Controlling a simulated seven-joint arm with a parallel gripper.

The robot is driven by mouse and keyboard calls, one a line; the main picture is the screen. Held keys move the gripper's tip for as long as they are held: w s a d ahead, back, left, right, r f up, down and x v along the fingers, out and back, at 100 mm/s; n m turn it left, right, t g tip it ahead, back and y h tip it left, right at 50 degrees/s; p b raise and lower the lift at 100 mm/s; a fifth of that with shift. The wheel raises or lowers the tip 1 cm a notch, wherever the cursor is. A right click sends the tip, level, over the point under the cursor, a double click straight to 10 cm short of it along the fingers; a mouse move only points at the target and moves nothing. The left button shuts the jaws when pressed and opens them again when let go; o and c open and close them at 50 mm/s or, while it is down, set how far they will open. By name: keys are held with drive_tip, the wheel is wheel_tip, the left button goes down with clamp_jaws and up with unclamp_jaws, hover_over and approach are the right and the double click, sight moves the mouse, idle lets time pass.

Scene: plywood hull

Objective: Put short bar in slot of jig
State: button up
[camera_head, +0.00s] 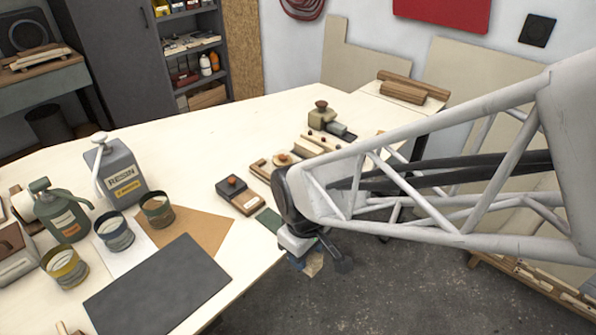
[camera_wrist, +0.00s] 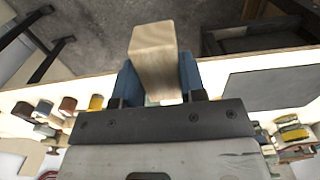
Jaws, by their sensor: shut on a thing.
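My gripper (camera_head: 305,258) hangs at the table's near right edge in the head view, pointing down. In the wrist view my gripper's blue fingers (camera_wrist: 157,80) are shut on a short pale wooden bar (camera_wrist: 153,58). The bar sticks out beyond the fingertips, and its light end also shows below my gripper in the head view (camera_head: 314,265). Wooden fixtures (camera_head: 262,170) lie on the table beyond my gripper, partly covered by my arm. I cannot tell for sure which of them is the jig, and no slot shows clearly.
A dark block on a wooden base (camera_head: 238,192) stands left of my gripper. A dark grey mat (camera_head: 160,290), several tins and a resin can (camera_head: 118,172) occupy the table's left. A clamp-like block (camera_head: 322,115) stands farther back. The table's far middle is clear.

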drive_tip(key=w+a+r, duration=0.1)
drive_tip(key=w+a, duration=0.2)
drive_tip(key=w, duration=1.6)
drive_tip(key=shift+w, duration=0.15)
hover_over(271, 171)
drive_tip(key=shift+f, duration=0.75)
drive_tip(key=shift+f, duration=1.75)
drive_tip(key=shift+f, duration=0.15)
drive_tip(key=o, duration=0.7)
